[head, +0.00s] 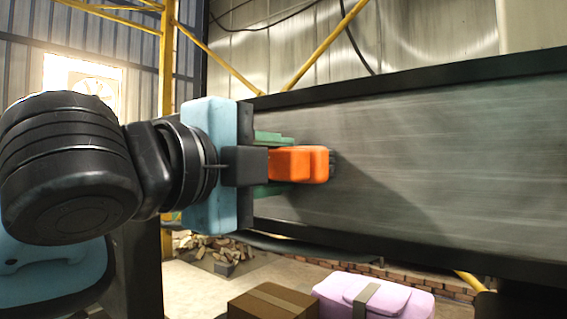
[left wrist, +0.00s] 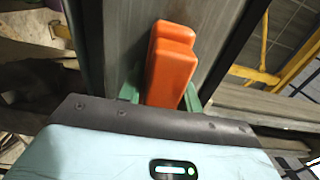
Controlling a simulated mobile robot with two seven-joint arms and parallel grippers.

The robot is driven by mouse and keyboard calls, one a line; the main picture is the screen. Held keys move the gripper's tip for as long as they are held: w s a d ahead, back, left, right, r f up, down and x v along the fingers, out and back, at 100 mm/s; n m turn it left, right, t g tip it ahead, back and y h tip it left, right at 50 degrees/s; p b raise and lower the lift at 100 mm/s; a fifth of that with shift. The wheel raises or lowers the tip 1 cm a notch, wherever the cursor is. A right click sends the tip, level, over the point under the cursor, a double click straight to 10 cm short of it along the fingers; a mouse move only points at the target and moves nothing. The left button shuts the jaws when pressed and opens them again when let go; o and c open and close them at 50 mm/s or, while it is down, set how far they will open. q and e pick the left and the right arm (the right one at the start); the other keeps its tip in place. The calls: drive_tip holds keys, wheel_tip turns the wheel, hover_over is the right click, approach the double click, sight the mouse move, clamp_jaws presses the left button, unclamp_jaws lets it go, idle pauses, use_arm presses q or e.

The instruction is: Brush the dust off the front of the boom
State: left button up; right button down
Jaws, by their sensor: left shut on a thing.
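The boom (head: 450,170) is a long grey panel with black edges, running from the middle to the right of the head view; it also shows in the left wrist view (left wrist: 125,40). Pale streaks and a hazy film lie across its front. My left gripper (head: 284,163) has green fingers shut on an orange brush (head: 304,163), in front of the boom's left part. The brush also shows between the fingers in the left wrist view (left wrist: 170,65). A dark end shows at the brush's right side; I cannot tell whether it touches the boom. My right gripper is out of view.
A brown cardboard box (head: 270,302) and a pink case (head: 375,298) stand below the boom. Rubble (head: 212,252) lies on the floor behind. A yellow frame (head: 165,70) stands at the back left. The boom's front to the right of the brush is unobstructed.

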use_arm(q)
drive_tip(key=shift+w+a, duration=0.1)
drive_tip(key=shift+w+a, duration=0.55)
drive_tip(key=shift+a, duration=0.15)
drive_tip(key=shift+w+a, duration=0.5)
drive_tip(key=shift+a, duration=0.2)
drive_tip(key=shift+w+a, duration=1.15)
drive_tip(key=shift+a, duration=0.25)
drive_tip(key=shift+a, duration=0.1)
drive_tip(key=shift+w+a, duration=1.05)
drive_tip(key=shift+a, duration=0.3)
